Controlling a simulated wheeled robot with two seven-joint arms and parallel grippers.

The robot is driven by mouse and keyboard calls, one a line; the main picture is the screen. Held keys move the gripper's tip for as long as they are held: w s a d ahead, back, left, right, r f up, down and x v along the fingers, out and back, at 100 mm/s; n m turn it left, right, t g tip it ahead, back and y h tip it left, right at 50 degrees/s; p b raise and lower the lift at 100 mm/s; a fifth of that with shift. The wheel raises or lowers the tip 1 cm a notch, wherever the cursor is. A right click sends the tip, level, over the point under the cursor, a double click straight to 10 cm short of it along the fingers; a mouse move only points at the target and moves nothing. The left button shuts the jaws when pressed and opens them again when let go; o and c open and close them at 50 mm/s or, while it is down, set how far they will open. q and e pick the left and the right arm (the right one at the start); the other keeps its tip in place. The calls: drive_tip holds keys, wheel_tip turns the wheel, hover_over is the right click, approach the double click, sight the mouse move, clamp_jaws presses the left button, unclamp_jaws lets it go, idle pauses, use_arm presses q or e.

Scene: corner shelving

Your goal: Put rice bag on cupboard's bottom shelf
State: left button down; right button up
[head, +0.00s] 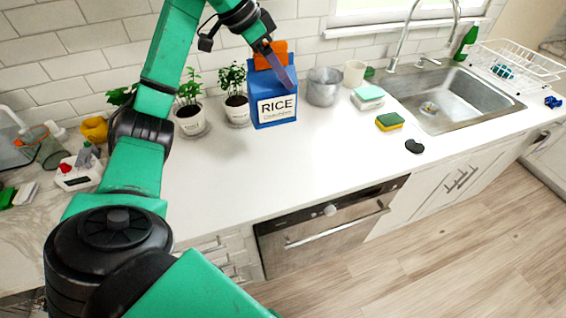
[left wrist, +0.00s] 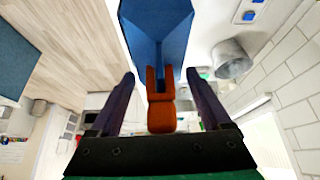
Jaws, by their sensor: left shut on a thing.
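The rice bag (head: 274,103) is blue with a white "RICE" label and an orange clip (head: 272,56) at its top. It stands upright at the back of the white counter (head: 250,165); whether its base touches the counter I cannot tell. My left gripper (head: 283,72) reaches down from above and is shut on the bag's top. In the left wrist view, the blue bag (left wrist: 156,30) and orange clip (left wrist: 161,110) lie between my two dark fingers. No open cupboard shelf can be made out. My right gripper is not in view.
Two potted plants (head: 237,109) stand left of the bag, and a metal pot (head: 324,86) stands to its right. Sponges (head: 390,121) lie near the sink (head: 440,97). An oven (head: 325,222) and closed cabinets are below. The counter's front middle is clear.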

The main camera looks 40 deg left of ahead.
sight(250, 106)
use_arm(q)
drive_tip(key=shift+a, duration=0.2)
wheel_tip(250, 106, down, 8)
drive_tip(key=shift+f, duration=0.1)
wheel_tip(250, 106, down, 11)
drive_tip(key=p, duration=0.1)
unclamp_jaws()
drive_tip(key=shift+f, duration=0.25)
drive_tip(key=b+v, duration=0.2)
drive_tip(key=v, duration=0.9)
drive_tip(key=shift+s+r+b, duration=0.1)
drive_tip(key=shift+b, duration=0.3)
drive_tip(key=shift+s+r, duration=0.15)
drive_tip(key=shift+r, duration=0.3)
